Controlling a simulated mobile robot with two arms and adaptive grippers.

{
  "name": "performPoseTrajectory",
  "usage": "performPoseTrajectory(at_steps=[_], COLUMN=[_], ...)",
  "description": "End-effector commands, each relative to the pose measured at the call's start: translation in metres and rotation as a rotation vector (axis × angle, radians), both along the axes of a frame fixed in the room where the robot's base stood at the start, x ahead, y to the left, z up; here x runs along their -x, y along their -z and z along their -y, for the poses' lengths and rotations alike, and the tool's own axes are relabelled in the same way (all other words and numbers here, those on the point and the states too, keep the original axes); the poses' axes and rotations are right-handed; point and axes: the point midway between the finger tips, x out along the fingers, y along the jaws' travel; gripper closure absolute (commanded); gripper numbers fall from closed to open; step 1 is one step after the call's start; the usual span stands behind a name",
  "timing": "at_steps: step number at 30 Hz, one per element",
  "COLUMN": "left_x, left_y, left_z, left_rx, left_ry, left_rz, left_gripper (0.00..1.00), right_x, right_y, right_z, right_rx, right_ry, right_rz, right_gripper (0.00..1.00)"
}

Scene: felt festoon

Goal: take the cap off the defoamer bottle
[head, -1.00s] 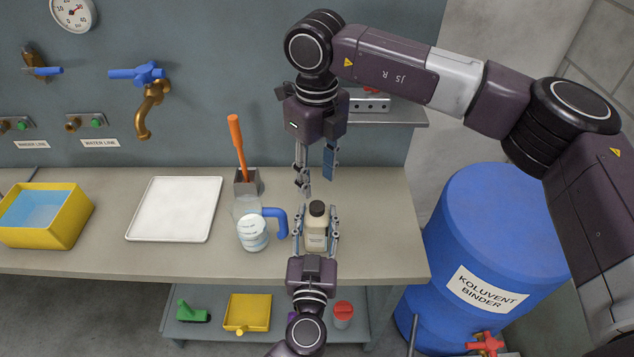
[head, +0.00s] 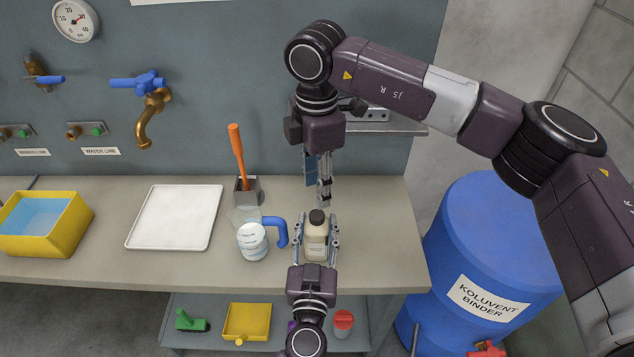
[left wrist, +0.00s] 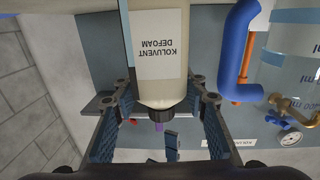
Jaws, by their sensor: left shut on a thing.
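The defoamer bottle (head: 316,242) is cream with a white label and stands upright near the bench's front edge. Its dark cap (head: 317,216) is on its neck. My left gripper (head: 318,245) is shut around the bottle's sides from the front. In the left wrist view the bottle (left wrist: 160,85) appears upside down between the finger pads, its cap (left wrist: 158,115) towards the bottom. My right gripper (head: 321,195) points down above and just behind the cap, apart from it. Its two fingers are seen nearly edge-on, with a blue pad showing; it looks open and empty.
A clear measuring jug (head: 252,240) with a blue handle stands close left of the bottle. Behind it is a grey holder (head: 249,190) with an orange-handled tool. A white tray (head: 175,217) and yellow tub (head: 45,225) are farther left. A blue drum (head: 490,235) stands right of the bench.

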Motion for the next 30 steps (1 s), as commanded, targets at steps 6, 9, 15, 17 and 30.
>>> performPoseTrajectory(at_steps=[6,9,15,17,30], left_x=[0.0,0.0,0.0,0.0,0.0], left_y=[0.001,0.001,0.001,0.001,0.001], left_z=[0.0,0.0,0.0,0.0,0.0], left_rx=[0.0,0.0,0.0,0.0,0.0], left_ry=[0.0,0.0,0.0,0.0,0.0], left_rz=[-0.001,-0.001,-0.001,-0.001,-0.001], left_gripper=[1.0,1.0,1.0,1.0,1.0], right_x=[0.0,0.0,0.0,0.0,0.0], right_y=[0.0,0.0,0.013,0.022,0.077], right_z=[0.0,0.0,0.0,0.001,0.001], right_rx=[-0.001,-0.001,0.001,0.001,0.0], right_ry=[0.286,0.355,0.393,0.392,0.392], right_rz=[0.001,0.001,-0.003,-0.002,0.0], right_gripper=[0.62,0.62,0.62,0.62,0.62])
